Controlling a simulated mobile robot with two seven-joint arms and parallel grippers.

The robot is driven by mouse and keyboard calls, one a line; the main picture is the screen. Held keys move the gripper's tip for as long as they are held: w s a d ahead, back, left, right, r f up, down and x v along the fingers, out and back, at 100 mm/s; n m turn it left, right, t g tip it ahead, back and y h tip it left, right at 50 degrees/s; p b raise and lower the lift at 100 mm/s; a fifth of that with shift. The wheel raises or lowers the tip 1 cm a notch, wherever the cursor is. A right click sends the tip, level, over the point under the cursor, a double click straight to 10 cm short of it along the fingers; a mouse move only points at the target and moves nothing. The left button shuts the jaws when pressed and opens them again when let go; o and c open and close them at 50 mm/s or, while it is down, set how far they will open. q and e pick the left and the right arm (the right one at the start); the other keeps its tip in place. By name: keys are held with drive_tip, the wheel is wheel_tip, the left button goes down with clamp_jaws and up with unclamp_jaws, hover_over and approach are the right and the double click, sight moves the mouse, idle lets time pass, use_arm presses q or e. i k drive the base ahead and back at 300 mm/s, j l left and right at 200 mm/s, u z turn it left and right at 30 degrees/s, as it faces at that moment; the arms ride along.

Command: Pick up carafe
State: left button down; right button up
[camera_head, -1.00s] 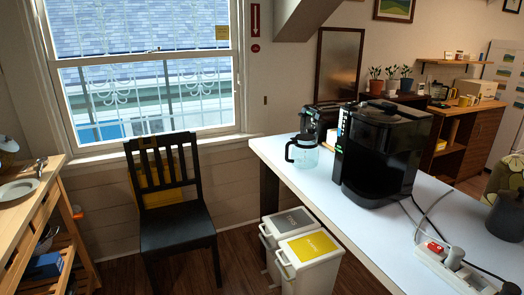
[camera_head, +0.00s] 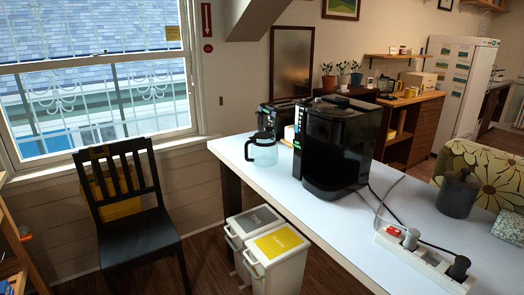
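The carafe (camera_head: 264,152) is a small glass jug with a black lid and a black handle on its left side. It stands upright on the white table (camera_head: 250,177), close to the table's left edge, just left of the black coffee machine (camera_head: 342,150). Neither of my grippers shows in the head view.
A power strip (camera_head: 425,262) with plugs and cables lies on the table's near right part, beside a dark grey jar (camera_head: 458,194). Two bins (camera_head: 270,255) stand on the floor by the table's left side. A black chair (camera_head: 130,210) stands left of them.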

sight(264, 153)
drive_tip(key=i+j+z, duration=0.15)
drive_tip(key=z, duration=0.45)
drive_tip(key=i+j+z, duration=0.15)
drive_tip(key=j, duration=0.15)
drive_tip(key=i+j+z, duration=0.15)
drive_tip(key=j+z, duration=0.2)
drive_tip(key=j, duration=0.2)
drive_tip(key=i+j, duration=0.1)
drive_tip(key=j, duration=0.35)
drive_tip(key=i+j+z, duration=0.1)
drive_tip(key=j, duration=0.35)
drive_tip(key=i+j, duration=0.15)
drive_tip(key=j, duration=0.35)
drive_tip(key=i+j+z, duration=0.1)
drive_tip(key=j, duration=0.35)
